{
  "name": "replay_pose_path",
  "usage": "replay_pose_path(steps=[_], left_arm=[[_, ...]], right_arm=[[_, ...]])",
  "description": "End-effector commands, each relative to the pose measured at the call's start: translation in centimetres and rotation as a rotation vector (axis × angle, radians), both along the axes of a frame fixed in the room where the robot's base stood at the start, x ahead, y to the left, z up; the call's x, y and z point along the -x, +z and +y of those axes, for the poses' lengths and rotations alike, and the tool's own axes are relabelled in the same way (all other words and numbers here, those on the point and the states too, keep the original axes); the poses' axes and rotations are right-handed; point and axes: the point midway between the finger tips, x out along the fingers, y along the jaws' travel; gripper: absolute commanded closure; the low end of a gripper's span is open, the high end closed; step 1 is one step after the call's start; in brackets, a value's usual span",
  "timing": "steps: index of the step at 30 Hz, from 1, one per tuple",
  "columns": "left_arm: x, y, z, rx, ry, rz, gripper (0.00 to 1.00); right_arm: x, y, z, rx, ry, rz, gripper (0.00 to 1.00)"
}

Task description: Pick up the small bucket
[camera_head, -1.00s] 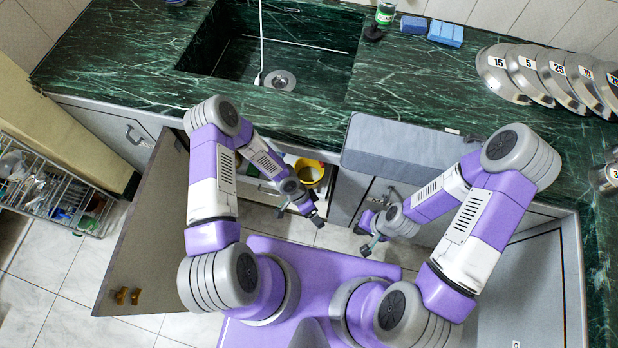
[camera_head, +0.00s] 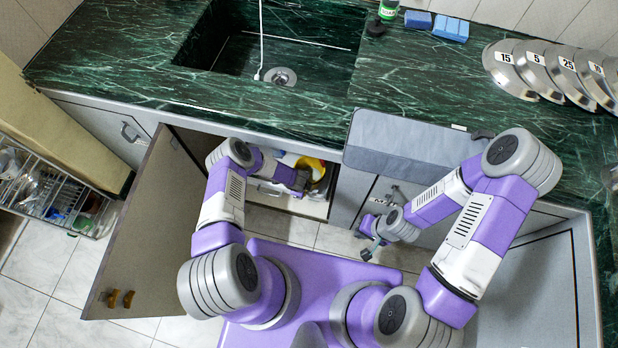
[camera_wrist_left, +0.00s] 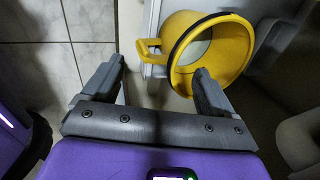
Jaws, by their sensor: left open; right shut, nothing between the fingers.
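The small bucket is yellow (camera_head: 315,165) and sits in the open cabinet under the sink, partly hidden by my left gripper in the head view. In the left wrist view the bucket (camera_wrist_left: 245,42) shows its dark rim and its handle. My left gripper (camera_wrist_left: 160,68) is open and empty. The handle lies just ahead of the gap between its fingers, and the right finger overlaps the bucket's near side in the picture; I cannot tell if they touch. My right gripper (camera_head: 367,245) is shut and empty, to the right of the cabinet opening.
The open cabinet door (camera_head: 155,225) stands left of my left arm. The green marble counter (camera_head: 420,85) with the sink (camera_head: 225,60) is above the cabinet. A wire rack (camera_head: 50,190) with dishes stands at far left.

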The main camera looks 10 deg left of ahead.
Motion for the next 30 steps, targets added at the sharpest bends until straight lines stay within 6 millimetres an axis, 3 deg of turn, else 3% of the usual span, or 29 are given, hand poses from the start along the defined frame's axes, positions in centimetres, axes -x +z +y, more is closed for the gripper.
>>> replay_pose_path(steps=[9, 20, 30], left_arm=[[-1.1, -4.3, -0.3, 0.001, 0.001, 0.001, 0.13], [-1.4, -4.7, -0.3, 0.003, -0.001, 0.001, 0.13], [-1.4, -4.7, -0.3, 0.002, 0.0, 0.002, 0.66]], right_arm=[[0.0, -2.9, 0.0, 0.0, 0.0, 0.0, 1.0], [0.0, -3.1, 0.0, 0.0, 0.0, 0.0, 1.0], [0.0, -3.1, 0.0, 0.0, 0.0, 0.0, 1.0]])
